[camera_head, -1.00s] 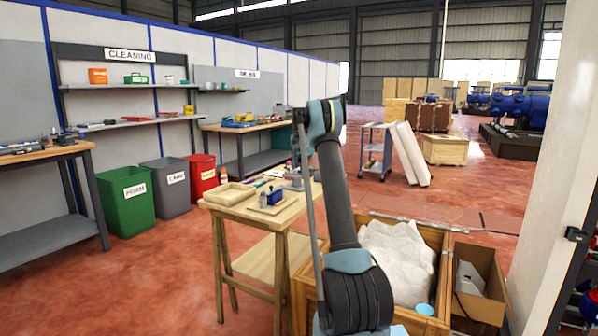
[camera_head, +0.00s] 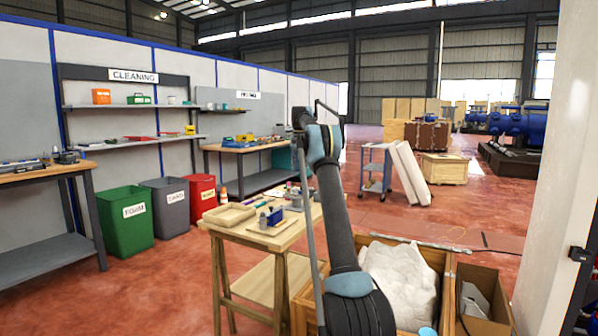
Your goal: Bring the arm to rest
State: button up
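My arm rises from the bottom centre of the head view to a blue-grey joint near the middle. A dark part of my arm shows at the upper left of this joint, and a thin dark line arches at its upper right. I cannot make out my gripper or its fingers; the arm's far end is hidden or too small to tell. The arm stands in front of the small wooden table (camera_head: 232,232) and the wooden crate (camera_head: 444,262) with white filling (camera_head: 400,275).
The table bears a shallow tray (camera_head: 229,215) and small items. A cardboard box (camera_head: 484,300) stands right of the crate. Green (camera_head: 125,232), grey (camera_head: 171,218) and red (camera_head: 201,203) bins stand at left. A white column (camera_head: 556,170) is at right. Floor beyond the crate is open.

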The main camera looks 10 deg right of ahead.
jog(key=shift+s+r, duration=0.1)
jog(key=s+r+n, duration=0.2)
jog(key=s+r, duration=0.2)
jog(key=s, duration=0.9)
jog(key=s+r+n, duration=0.1)
jog(key=s+r, duration=0.3)
jog(key=s, duration=1)
jog(key=s+f+n+t, duration=0.1)
jog(key=s+f, duration=0.2)
jog(key=s, duration=0.7)
jog(key=s+f+n, duration=0.1)
jog(key=s+f, duration=0.3)
jog(key=s, duration=0.6)
jog(key=s+f+n+t, duration=0.1)
jog(key=s+f+n, duration=0.2)
jog(key=s+f, duration=2)
jog(key=shift+s, duration=1.15)
jog(key=shift+f, duration=0.1)
